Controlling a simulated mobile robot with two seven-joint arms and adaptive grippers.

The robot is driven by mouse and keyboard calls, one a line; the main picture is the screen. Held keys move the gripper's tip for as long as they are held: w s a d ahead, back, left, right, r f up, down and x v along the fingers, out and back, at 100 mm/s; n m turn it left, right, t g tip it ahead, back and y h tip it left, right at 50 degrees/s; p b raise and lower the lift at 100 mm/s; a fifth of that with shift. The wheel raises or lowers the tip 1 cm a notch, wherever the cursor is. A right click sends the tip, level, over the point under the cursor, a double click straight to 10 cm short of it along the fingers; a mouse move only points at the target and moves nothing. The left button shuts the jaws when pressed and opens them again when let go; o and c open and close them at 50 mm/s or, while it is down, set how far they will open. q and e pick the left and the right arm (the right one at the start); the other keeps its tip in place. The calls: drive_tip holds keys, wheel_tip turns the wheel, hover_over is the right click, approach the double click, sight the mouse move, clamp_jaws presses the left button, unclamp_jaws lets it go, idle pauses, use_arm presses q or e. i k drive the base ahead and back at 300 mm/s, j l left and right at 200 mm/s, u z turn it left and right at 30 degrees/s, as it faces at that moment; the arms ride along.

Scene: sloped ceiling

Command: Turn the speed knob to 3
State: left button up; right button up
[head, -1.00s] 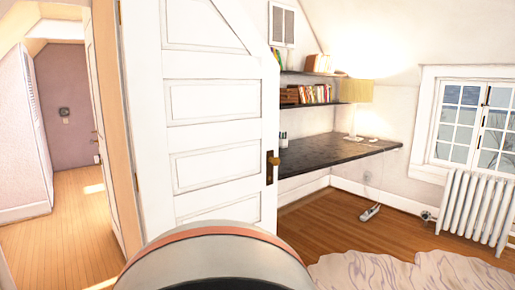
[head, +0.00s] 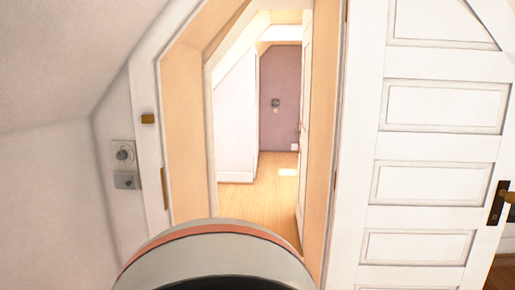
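A small round knob (head: 124,154) on a pale wall plate is left of the doorway, with a second grey plate just below it. Another small dark round fitting (head: 276,103) is on the purple wall at the far end of the hallway. Both are too small to read any numbers or setting, and I cannot tell which is the speed knob. Neither of my grippers is in view.
A doorway (head: 171,120) with a slanted top opens onto a hallway with a wood floor (head: 258,200). A white panelled door (head: 425,150) stands open at the right, with a brass handle (head: 510,200). The sloped ceiling (head: 60,60) comes down low at the left.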

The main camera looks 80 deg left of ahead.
sight(121, 154)
drive_tip(key=u, duration=3.55)
